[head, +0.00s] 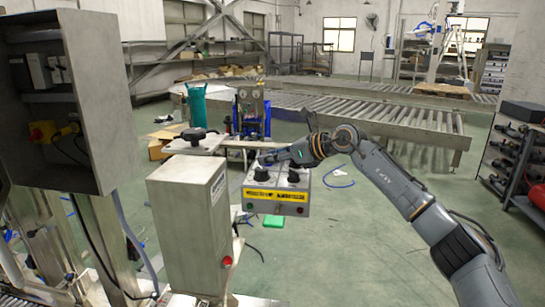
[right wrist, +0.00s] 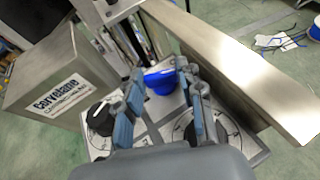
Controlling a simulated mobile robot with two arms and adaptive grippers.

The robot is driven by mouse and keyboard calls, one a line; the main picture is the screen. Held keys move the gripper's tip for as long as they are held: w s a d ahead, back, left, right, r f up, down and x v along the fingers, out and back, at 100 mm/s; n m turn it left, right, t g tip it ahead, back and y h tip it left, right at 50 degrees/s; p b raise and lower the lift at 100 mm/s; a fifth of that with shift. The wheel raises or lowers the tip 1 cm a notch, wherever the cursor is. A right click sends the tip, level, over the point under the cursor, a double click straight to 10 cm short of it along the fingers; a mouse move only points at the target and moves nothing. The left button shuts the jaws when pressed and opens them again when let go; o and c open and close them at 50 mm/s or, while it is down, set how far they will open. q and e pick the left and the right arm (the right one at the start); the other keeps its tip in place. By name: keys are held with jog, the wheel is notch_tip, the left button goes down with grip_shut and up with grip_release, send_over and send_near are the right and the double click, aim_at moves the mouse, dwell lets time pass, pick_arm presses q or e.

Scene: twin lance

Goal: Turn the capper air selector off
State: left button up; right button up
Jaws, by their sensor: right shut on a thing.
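A grey control box (head: 277,208) with a yellow label strip stands in the middle of the head view. Two black knobs, a left one (head: 262,174) and a right one (head: 293,176), sit on its top. My right gripper (head: 268,159) reaches in from the right, over the back of this top. In the right wrist view, its fingers (right wrist: 160,76) are closed around a blue knob-like part (right wrist: 163,82). A black knob (right wrist: 101,118) on a round dial is left of the fingers; another dial (right wrist: 228,130) is partly hidden by the right finger. My left gripper is out of view.
A steel cabinet (head: 188,225) stands close left of the control box. An open electrical enclosure (head: 105,110) is at far left. Roller conveyors (head: 380,117) run behind. Green floor (head: 350,240) to the right is mostly clear.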

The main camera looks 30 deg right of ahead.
jog(key=shift+a+m+t+h+p, duration=0.15)
jog(key=shift+m+t+h+p, duration=0.25)
jog(key=shift+m+h, duration=0.45)
jog(key=o, duration=0.9)
jog(key=shift+s, duration=0.1)
jog(key=v, duration=1.2)
